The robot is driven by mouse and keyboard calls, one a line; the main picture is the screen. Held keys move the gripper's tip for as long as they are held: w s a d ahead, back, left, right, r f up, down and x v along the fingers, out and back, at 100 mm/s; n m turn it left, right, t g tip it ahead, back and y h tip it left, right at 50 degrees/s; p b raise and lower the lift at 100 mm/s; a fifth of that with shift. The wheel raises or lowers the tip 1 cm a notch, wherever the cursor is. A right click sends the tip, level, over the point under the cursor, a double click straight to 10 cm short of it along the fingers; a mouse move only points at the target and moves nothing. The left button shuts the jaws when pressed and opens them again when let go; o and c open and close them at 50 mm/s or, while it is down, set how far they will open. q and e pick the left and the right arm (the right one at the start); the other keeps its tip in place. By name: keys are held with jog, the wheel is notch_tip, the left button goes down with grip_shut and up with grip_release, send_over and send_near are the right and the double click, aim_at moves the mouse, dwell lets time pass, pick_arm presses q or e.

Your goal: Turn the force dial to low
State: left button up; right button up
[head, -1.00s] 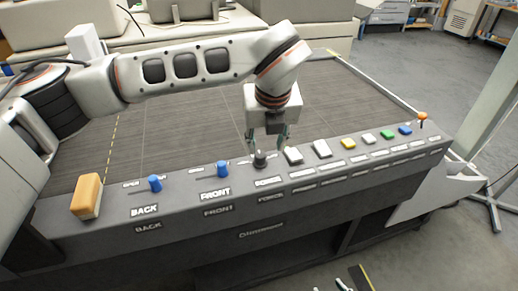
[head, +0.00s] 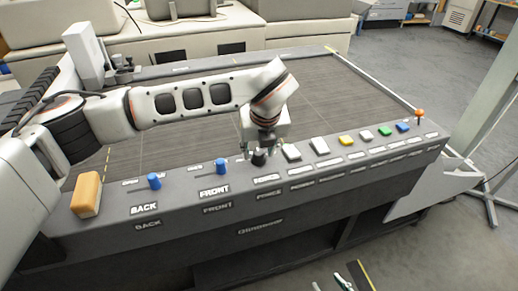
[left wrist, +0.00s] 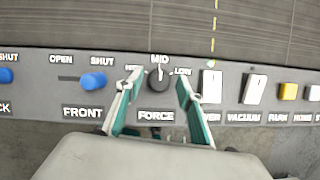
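The force dial (head: 259,158) is a small round black knob on the grey control panel, above the FORCE label. In the left wrist view the dial (left wrist: 158,82) has MID above it, LOW to its right and a partly hidden label to its left. Its pale mark points up, toward MID. My left gripper (head: 260,152) points down over the dial. In the left wrist view its fingers (left wrist: 158,78) are apart, one on each side of the dial, with gaps visible between. My right gripper is not in view.
Left of the dial is the blue FRONT slider (left wrist: 93,81). Right of it are a white rocker switch (left wrist: 211,86), another white switch (left wrist: 255,89) and a yellow button (left wrist: 288,91). An orange block (head: 87,194) sits at the panel's left end. A dark table bed lies behind.

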pick_arm(q)
grip_shut()
jog(key=shift+m, duration=0.3)
jog(key=shift+a+f+m+h+b, duration=0.1)
jog(key=shift+m+h+b, duration=0.6)
jog(key=shift+m, duration=0.5)
jog(key=m+b, duration=0.1)
jog(key=m, duration=0.1)
jog(key=shift+a+m+h, duration=0.1)
jog(key=shift+m+h, duration=0.2)
jog(key=shift+h, duration=0.1)
jog(key=m+h, duration=0.1)
jog(key=m, duration=0.1)
jog(key=shift+m+g+b, duration=0.3)
jog(key=shift+m, duration=0.1)
jog(key=shift+w+m+g+h, duration=0.1)
jog(key=shift+m+g+h, duration=0.4)
jog(key=shift+m, duration=1.3)
